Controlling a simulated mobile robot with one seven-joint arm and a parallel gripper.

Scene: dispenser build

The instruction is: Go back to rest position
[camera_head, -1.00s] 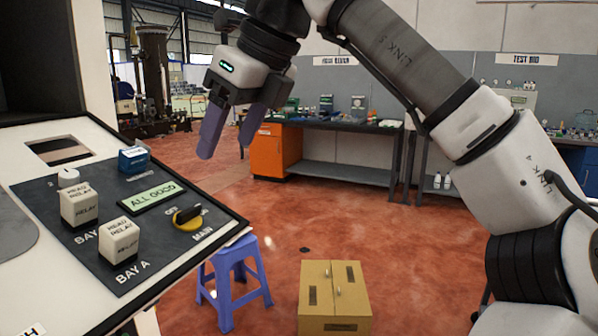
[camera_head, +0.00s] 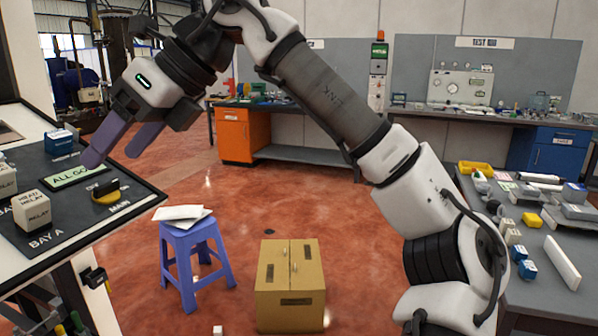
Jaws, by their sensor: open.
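My gripper (camera_head: 116,155) is at the upper left, with its two purple fingers apart and nothing between them. It points down and to the left, and in the picture it overlaps the right edge of the dark control panel (camera_head: 72,226). I cannot tell its exact height above the panel. My arm is bent and reaches from the lower right up over the middle of the view.
The panel carries a white relay block (camera_head: 32,212), a yellow-and-black knob (camera_head: 106,193) and a lit display (camera_head: 76,178). A purple stool (camera_head: 190,255) with papers and a cardboard box (camera_head: 290,285) stand on the floor. A cluttered table (camera_head: 530,282) is at right.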

